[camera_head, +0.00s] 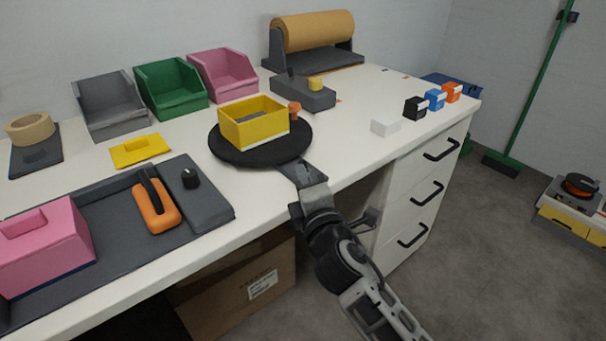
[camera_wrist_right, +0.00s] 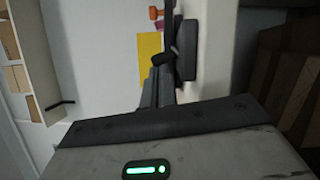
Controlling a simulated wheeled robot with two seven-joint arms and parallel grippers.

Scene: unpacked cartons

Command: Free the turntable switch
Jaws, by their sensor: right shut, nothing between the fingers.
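The black round turntable (camera_head: 228,151) lies on the white bench and carries an open yellow box (camera_head: 243,130). A small orange knob-like piece (camera_head: 295,108) stands behind the box's right side. A dark block with a yellow button (camera_head: 315,84) sits behind the turntable; I cannot tell which part is the turntable switch. My right gripper (camera_head: 294,170) is shut and empty at the turntable's front right edge; I cannot tell whether it touches. In the right wrist view, the yellow box (camera_wrist_right: 149,58) shows beyond the fingers. My left gripper is out of view.
Grey, green (camera_head: 172,88) and pink bins stand along the wall. A pink box (camera_head: 45,250) and an orange-handled tool (camera_head: 154,208) are at front left. A yellow lid (camera_head: 140,150) lies left of the turntable. A white block (camera_head: 385,127) and small coloured blocks are right, above drawers.

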